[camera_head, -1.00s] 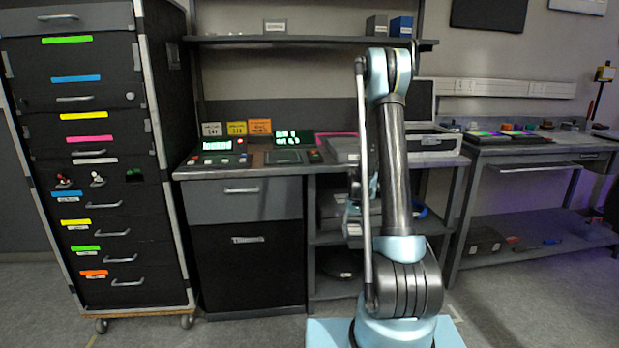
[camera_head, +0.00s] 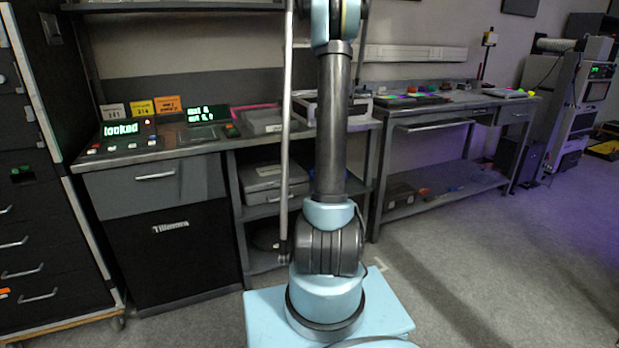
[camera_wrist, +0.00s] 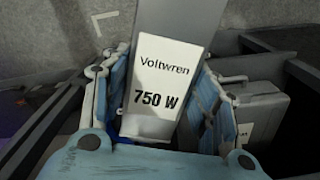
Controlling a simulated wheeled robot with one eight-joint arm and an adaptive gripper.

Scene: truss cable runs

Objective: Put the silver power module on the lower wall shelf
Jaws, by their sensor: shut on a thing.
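The silver power module (camera_wrist: 178,22) fills the middle of the wrist view, with a white label reading "Voltwren 750 W". My gripper (camera_wrist: 163,68) is shut on it, one blue finger pad against each side. The module's far end runs out of the top of the picture. In the head view neither the gripper nor the module shows; my arm stands in the middle. A wall shelf (camera_head: 180,6) shows only as a strip at the top edge; its top is cut off, and I cannot tell whether it is the lower one.
A workbench (camera_head: 150,157) carries a lit "locked" panel (camera_head: 122,133) and small signs. A grey case (camera_head: 275,182) lies on the open shelf beneath; a grey case also shows in the wrist view (camera_wrist: 262,115). A drawer cabinet (camera_head: 30,230) stands left. Floor is clear at right.

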